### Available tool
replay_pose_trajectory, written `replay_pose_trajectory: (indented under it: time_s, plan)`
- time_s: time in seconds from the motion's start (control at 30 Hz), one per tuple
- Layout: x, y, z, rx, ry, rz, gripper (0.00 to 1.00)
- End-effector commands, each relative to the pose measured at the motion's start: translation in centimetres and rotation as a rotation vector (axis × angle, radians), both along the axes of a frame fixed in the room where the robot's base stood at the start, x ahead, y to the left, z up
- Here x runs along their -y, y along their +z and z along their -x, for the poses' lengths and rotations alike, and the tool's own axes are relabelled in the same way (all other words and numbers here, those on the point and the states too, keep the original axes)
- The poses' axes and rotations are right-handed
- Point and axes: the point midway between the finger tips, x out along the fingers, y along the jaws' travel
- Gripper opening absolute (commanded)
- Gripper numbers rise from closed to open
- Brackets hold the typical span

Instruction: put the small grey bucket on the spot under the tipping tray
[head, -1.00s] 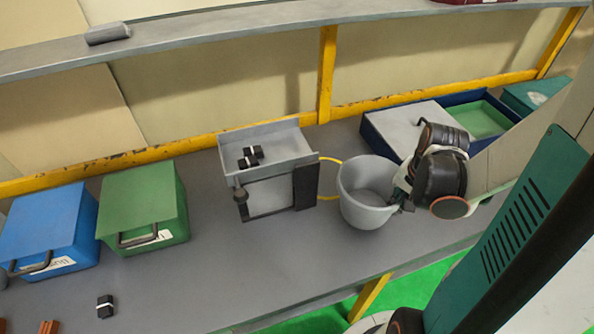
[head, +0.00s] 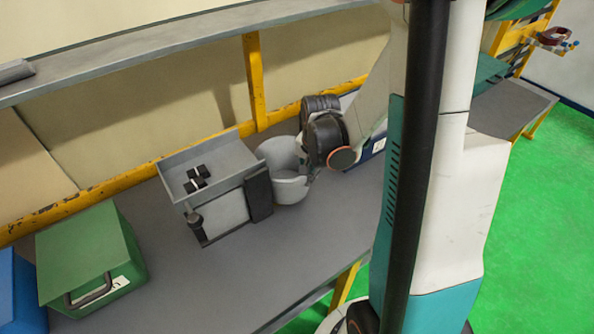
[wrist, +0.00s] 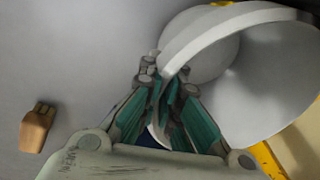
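The small grey bucket (head: 291,189) is close beside the right side of the tipping tray's stand in the head view. I cannot tell whether its base touches the table. The tipping tray (head: 236,157) is grey and holds a few small black pieces (head: 197,179). My gripper (head: 308,168) is at the bucket's right side. In the wrist view my gripper (wrist: 164,105) is shut on the rim of the bucket (wrist: 265,75). The spot is not clearly visible; a sliver of yellow (wrist: 222,3) shows past the bucket in the wrist view.
A green box (head: 85,255) and a blue box (head: 18,300) stand on the grey table (head: 190,300) to the left. A yellow post (head: 254,80) and a shelf (head: 160,50) are behind. The front table area is clear.

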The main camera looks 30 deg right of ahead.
Motion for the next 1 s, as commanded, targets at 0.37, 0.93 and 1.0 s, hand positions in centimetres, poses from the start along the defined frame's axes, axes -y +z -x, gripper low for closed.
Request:
replay_pose_trajectory:
  time_s: [0.37, 0.93, 1.0]
  plan:
    - [-1.2, -0.7, -4.5, 0.000, 0.001, -0.001, 0.00]
    - [-1.2, -1.8, -4.3, 0.000, 0.000, 0.000, 0.25]
    - [-1.1, -1.8, -4.3, 0.000, 0.000, 0.000, 0.25]
